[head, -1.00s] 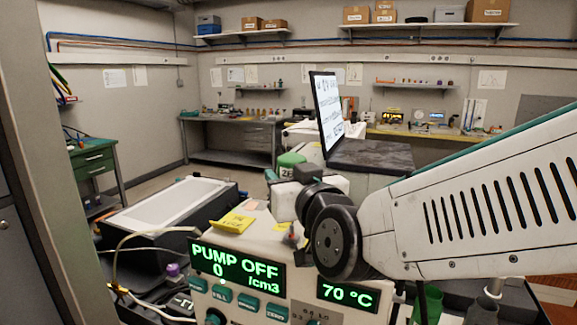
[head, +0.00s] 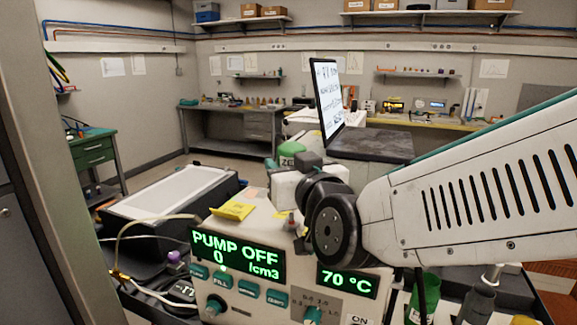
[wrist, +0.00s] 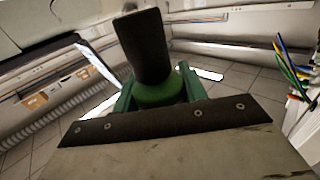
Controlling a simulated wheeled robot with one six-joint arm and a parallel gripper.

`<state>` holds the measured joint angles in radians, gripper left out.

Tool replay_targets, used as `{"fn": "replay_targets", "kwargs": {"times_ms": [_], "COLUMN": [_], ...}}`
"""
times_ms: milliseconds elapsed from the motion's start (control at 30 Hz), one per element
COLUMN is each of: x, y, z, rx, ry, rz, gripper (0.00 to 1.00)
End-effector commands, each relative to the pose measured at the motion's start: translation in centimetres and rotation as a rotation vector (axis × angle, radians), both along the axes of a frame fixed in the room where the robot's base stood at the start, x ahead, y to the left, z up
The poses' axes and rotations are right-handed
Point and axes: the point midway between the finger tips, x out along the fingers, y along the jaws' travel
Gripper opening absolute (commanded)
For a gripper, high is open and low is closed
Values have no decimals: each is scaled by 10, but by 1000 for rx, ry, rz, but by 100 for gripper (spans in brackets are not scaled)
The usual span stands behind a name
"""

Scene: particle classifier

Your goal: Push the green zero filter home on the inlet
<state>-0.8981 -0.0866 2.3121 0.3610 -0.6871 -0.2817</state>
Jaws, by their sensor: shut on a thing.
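The green zero filter (head: 290,152) shows in the head view as a green cap with part of its "ZE" lettering, just behind my gripper. In the wrist view a green rounded body (wrist: 160,92) sits between the green fingers of my gripper (wrist: 157,88), which is shut on it. A dark cylinder-like shape (wrist: 143,45) stands over that green body. In the head view my wrist hides the fingers and the lower filter. The inlet is not identifiable, so I cannot tell whether the filter touches it.
The classifier front (head: 237,255) reads PUMP OFF, 0 /cm3 and 70 °C. A tilted screen (head: 328,100) stands behind my wrist. A black-rimmed white tray (head: 170,195) is at left. A green cup (head: 424,298) stands at lower right.

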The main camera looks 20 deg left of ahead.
Motion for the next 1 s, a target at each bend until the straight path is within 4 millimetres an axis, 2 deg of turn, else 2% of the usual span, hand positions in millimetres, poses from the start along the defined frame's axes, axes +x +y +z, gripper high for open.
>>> {"fn": "replay_targets", "kwargs": {"times_ms": [567,1000], "x": [0,0], "y": [0,0], "z": [-1,-11], "rx": [0,-1], "ry": [0,0], "rz": [0,0], "gripper": [18,18]}}
